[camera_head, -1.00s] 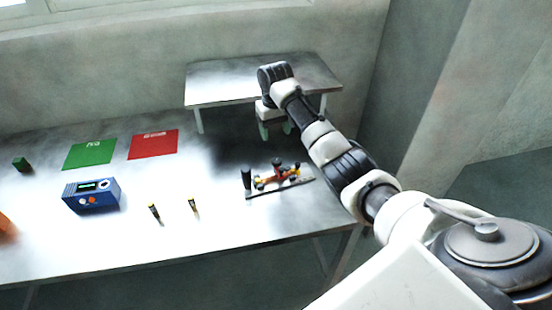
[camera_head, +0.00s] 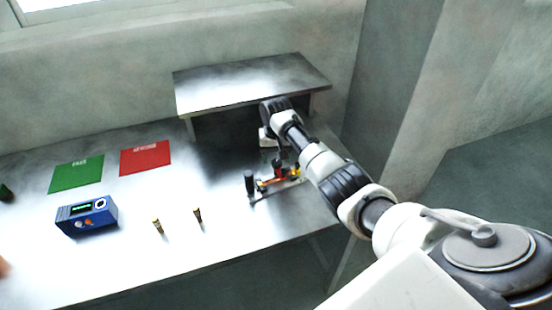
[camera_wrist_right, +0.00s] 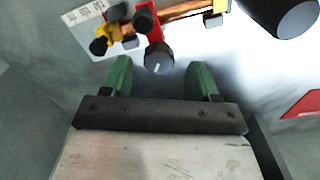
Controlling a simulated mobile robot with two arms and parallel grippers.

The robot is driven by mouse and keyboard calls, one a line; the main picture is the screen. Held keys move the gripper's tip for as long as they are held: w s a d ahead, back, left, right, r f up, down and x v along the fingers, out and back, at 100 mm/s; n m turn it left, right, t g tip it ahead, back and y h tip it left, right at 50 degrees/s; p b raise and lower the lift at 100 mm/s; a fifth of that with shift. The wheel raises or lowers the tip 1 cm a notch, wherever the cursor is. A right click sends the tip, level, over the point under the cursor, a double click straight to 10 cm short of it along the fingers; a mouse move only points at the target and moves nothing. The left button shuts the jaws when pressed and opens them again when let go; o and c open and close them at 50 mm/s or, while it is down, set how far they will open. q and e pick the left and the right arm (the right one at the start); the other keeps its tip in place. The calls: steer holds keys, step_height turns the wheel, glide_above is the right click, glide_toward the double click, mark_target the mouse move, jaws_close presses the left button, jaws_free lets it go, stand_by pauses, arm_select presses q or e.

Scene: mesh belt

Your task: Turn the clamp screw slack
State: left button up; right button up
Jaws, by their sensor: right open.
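The clamp fixture (camera_head: 265,186) lies on the right part of the metal table, with a red bracket, yellow parts and a copper-coloured bar. In the right wrist view, a black knob with a white mark (camera_wrist_right: 158,58), which looks like the clamp screw, sits at the end of the red bracket (camera_wrist_right: 154,31). My right gripper (camera_wrist_right: 160,76) is open, its green fingers on either side of the line to the knob. The knob is just beyond the fingertips, not visibly gripped. In the head view the right gripper (camera_head: 272,150) is over the fixture, fingers mostly hidden. My left gripper is not in view.
A black upright cylinder (camera_head: 249,182) stands at the fixture's left end. A raised shelf (camera_head: 250,82) stands behind. A blue device (camera_head: 86,216), green mat (camera_head: 77,174), red mat (camera_head: 145,158) and two small dark-and-yellow pieces (camera_head: 158,227) lie leftward.

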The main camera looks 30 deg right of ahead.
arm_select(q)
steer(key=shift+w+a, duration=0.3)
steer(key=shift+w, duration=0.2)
arm_select(e)
steer(key=shift+d+f, duration=0.1)
steer(key=shift+f, duration=0.8)
steer(key=shift+c, duration=0.3)
steer(key=c, duration=0.9)
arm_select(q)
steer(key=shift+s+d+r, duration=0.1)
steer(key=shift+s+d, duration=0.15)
arm_select(e)
steer(key=shift+o, duration=0.2)
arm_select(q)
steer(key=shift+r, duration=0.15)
arm_select(e)
steer(key=shift+r+n, duration=0.1)
steer(key=shift+n, duration=0.3)
steer(key=shift+n+p, duration=0.65)
steer(key=shift+n, duration=0.35)
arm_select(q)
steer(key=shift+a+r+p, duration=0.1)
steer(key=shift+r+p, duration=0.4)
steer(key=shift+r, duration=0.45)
arm_select(e)
steer(key=shift+n, duration=2.2)
